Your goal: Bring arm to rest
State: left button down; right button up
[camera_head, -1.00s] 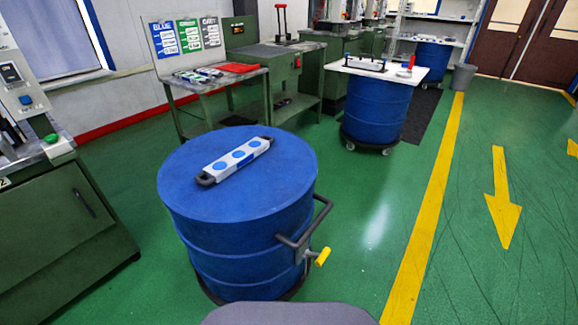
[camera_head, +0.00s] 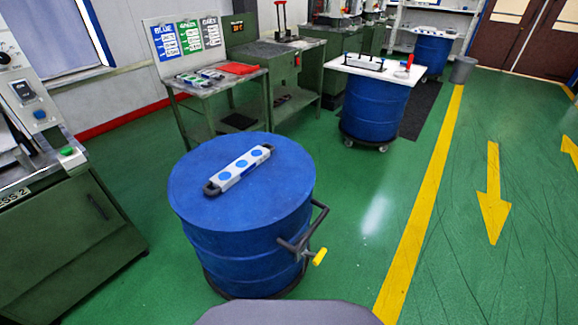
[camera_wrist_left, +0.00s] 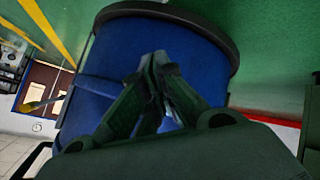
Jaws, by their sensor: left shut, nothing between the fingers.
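My left gripper (camera_wrist_left: 156,62) shows in the left wrist view, dark, with its fingertips together and nothing between them. The side of a blue drum (camera_wrist_left: 100,90) fills the space behind the fingers. In the head view neither gripper shows. A blue drum (camera_head: 225,245) with a dark base stands in the middle. A grey-white mould bar (camera_head: 240,168) with blue round spots and dark end handles lies on its lid. A dark handle with a yellow grip (camera_head: 319,257) sticks out from the drum's right side.
A green machine (camera_head: 70,220) stands at the left. A worktable (camera_head: 205,95) with signs and small moulds is behind the drum. A second blue drum (camera_head: 375,105) with a white top stands on casters further back. Green floor right of the yellow line (camera_head: 425,210) is clear.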

pick_arm(q)
jog(key=s+r+m+g+y+p, duration=0.1)
jog(key=s+r+m+g+p, duration=0.2)
jog(key=s+p, duration=1.2)
jog(key=s+r+m+g+y+p, duration=0.2)
jog(key=s+r+g+p, duration=0.3)
jog(key=s+p, duration=0.9)
notch_tip(320, 180, up, 3)
jog(key=shift+s+a+r+m+p, duration=0.15)
jog(key=shift+s+a+m+p, duration=0.35)
jog(key=shift+p, duration=0.5)
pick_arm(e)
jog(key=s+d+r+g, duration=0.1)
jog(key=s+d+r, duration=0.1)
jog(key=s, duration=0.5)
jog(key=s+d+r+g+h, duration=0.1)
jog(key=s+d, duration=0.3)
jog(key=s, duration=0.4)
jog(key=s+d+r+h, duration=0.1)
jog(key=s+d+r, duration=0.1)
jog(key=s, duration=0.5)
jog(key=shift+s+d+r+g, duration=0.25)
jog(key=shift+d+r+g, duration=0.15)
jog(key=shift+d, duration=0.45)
